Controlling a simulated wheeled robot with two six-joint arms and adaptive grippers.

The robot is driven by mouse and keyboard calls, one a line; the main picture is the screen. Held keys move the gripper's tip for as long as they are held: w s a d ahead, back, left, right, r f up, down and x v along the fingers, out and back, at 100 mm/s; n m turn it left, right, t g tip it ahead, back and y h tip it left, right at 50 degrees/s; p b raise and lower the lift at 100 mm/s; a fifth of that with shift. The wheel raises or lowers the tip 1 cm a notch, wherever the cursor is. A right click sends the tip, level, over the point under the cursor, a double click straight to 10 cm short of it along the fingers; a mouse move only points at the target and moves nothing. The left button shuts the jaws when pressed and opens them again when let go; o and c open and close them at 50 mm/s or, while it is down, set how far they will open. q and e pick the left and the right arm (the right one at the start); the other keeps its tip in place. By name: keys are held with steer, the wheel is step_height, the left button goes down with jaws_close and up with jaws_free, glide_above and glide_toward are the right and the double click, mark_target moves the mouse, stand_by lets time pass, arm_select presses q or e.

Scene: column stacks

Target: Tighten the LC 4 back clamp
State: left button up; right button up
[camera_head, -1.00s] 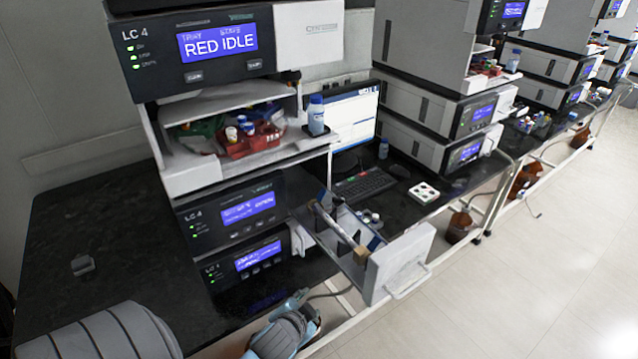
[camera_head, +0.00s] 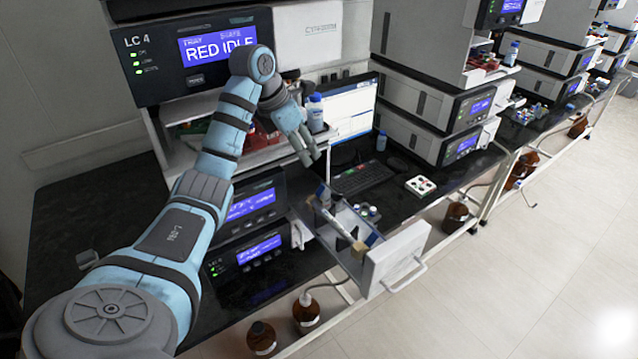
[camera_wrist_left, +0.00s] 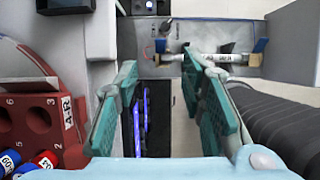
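The LC 4 column drawer (camera_head: 395,258) is pulled out, and a pale column (camera_head: 338,226) lies along it. At the column's inner end is a small blue part (camera_head: 322,192), apparently the back clamp; it also shows in the left wrist view (camera_wrist_left: 160,46). A tan part (camera_head: 359,249) sits at the front end, near the drawer face. Whether either clamp is tight cannot be told. My left gripper (camera_head: 308,150) is above and behind the drawer, apart from the column. Its green-padded fingers (camera_wrist_left: 162,100) are spread and empty. My right gripper is out of view.
A red vial rack (camera_wrist_left: 35,125) on the shelf is close beside the left gripper. A blue-capped bottle (camera_head: 315,113) stands on the shelf edge by the fingers. A monitor (camera_head: 350,108) and keyboard (camera_head: 362,178) are behind the drawer. Brown bottles (camera_head: 306,311) stand below.

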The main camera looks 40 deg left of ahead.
mark_target(322, 187)
arm_select(q)
steer(key=x, duration=0.4)
steer(key=b+x, duration=0.1)
steer(key=x, duration=0.4)
steer(key=s+x, duration=0.1)
steer(key=x, duration=0.4)
steer(key=shift+a+f, duration=0.15)
steer(key=shift+f, duration=0.1)
steer(key=shift+c, duration=1.2)
steer(key=shift+w, duration=0.1)
jaws_close()
